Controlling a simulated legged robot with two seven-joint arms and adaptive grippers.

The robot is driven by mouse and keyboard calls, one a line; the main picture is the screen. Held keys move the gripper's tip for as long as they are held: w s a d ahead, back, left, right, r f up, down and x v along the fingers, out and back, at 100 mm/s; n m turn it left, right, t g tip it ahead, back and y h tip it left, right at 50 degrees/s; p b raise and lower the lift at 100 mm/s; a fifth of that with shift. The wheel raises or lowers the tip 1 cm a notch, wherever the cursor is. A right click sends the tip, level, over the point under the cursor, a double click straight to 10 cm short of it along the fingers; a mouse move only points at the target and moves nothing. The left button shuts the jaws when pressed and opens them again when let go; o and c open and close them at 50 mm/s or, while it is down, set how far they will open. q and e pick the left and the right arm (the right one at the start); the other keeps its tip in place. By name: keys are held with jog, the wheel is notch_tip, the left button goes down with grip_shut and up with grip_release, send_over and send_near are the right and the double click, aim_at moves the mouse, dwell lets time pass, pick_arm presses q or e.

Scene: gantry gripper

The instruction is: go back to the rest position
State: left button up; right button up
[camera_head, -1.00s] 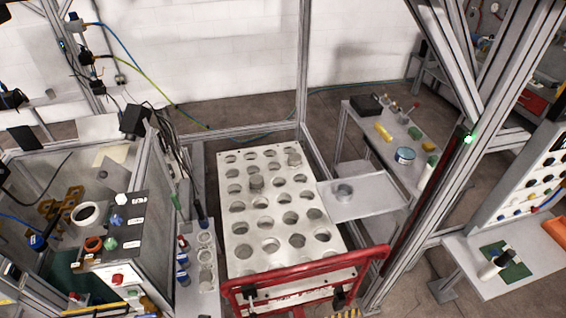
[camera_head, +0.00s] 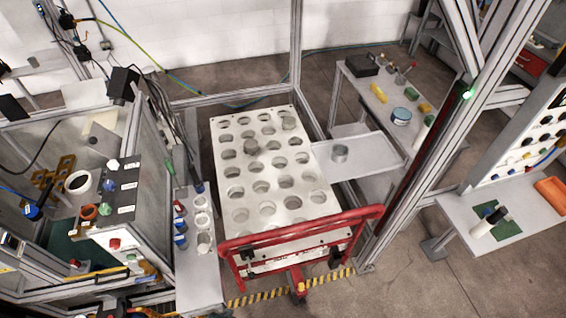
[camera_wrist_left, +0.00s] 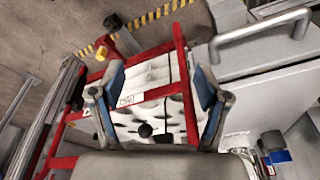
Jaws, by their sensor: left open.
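My left gripper (camera_wrist_left: 158,88) shows in the left wrist view with its two blue-padded fingers spread wide apart and nothing between them. Behind the fingers are the red frame of a cart (camera_wrist_left: 180,75) and its white panel. Neither gripper shows in the head view. There the white board with rows of round holes (camera_head: 262,208) lies on the cart with the red handle (camera_head: 300,231). My right gripper is out of view.
A grey tray (camera_head: 376,160) with a round metal part stands right of the board. A side table (camera_head: 380,108) with tools is behind it. A control box (camera_head: 118,205) stands at left. Metal posts (camera_head: 432,165) rise at right. Open floor (camera_head: 400,285) lies at front right.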

pick_arm(q)
jog(key=s+a+f+g+b, duration=0.1)
jog(key=s+a+f+b, duration=0.1)
jog(key=s+f, duration=1.7)
notch_tip(320, 180, down, 2)
jog(key=shift+a+f, duration=0.25)
jog(key=shift+a, duration=0.45)
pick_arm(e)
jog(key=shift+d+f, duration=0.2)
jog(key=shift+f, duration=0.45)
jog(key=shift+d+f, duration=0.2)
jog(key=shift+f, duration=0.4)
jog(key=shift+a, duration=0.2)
